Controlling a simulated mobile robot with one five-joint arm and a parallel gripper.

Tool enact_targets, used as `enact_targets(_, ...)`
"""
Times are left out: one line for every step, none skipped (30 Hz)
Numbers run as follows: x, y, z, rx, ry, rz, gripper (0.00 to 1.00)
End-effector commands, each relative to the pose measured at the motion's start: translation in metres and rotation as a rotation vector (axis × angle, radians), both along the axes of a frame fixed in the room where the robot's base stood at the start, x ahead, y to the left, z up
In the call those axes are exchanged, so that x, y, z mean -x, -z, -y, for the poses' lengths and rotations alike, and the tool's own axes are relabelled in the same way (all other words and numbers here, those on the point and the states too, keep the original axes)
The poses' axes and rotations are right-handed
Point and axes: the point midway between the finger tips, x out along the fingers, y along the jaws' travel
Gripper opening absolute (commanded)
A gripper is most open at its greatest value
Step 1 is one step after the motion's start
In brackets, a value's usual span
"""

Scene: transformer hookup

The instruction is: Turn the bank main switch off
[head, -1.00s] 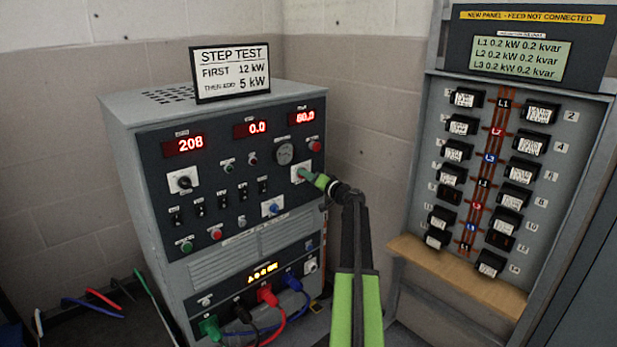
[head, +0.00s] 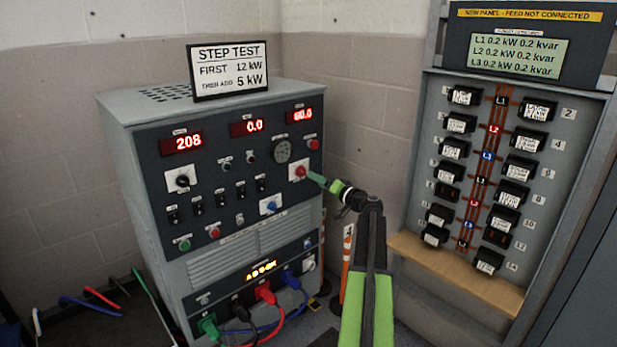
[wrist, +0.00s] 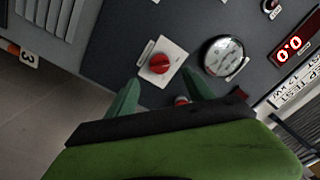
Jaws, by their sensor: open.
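On the grey load bank (head: 120,180), a red rotary knob (head: 300,171) sits on a white plate below the round gauge. Its label is too small to read, so I cannot confirm it is the main switch. In the wrist view the red knob (wrist: 160,63) shows whole on its plate, just beyond my fingertips. My gripper (head: 319,180) is open and empty, close to the knob at its lower right. Its two green fingers also show in the wrist view (wrist: 161,88), with a red button (wrist: 181,100) partly visible between them. I cannot tell whether a finger touches the panel.
The bank also has a black knob (head: 183,180), a blue knob (head: 270,206) and several toggles. Coloured plugs (head: 265,293) and cables hang at its foot. An orange post (head: 347,262) stands right of it. A breaker panel (head: 420,205) with a wooden ledge (head: 455,272) is farther right.

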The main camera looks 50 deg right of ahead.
Motion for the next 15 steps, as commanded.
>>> enact_targets(0.018, 0.000, -0.003, 0.000, 0.004, -0.001, 0.61)
enact_targets(0.026, 0.000, -0.004, 0.000, 0.003, 0.000, 0.61)
enact_targets(0.037, 0.000, -0.005, 0.000, 0.003, 0.000, 0.61)
enact_targets(0.045, 0.000, -0.005, 0.000, 0.003, 0.000, 0.61)
enact_targets(0.052, 0.000, -0.006, 0.000, 0.002, -0.001, 0.61)
enact_targets(0.061, 0.000, -0.006, 0.000, 0.002, -0.001, 0.61)
enact_targets(0.067, 0.000, -0.006, 0.000, 0.003, 0.000, 0.61)
enact_targets(0.072, 0.000, -0.007, 0.000, 0.001, 0.000, 0.61)
enact_targets(0.078, 0.000, -0.007, 0.000, 0.001, -0.001, 0.61)
enact_targets(0.082, 0.000, -0.007, 0.000, 0.001, -0.001, 0.61)
enact_targets(0.086, 0.000, -0.007, 0.000, 0.001, 0.000, 0.61)
enact_targets(0.089, 0.000, -0.007, 0.000, 0.001, -0.001, 0.61)
enact_targets(0.091, 0.000, -0.007, 0.000, 0.000, 0.000, 0.61)
enact_targets(0.093, 0.000, -0.007, 0.000, 0.000, 0.000, 0.61)
enact_targets(0.094, 0.000, -0.007, 0.001, -0.001, -0.001, 0.61)
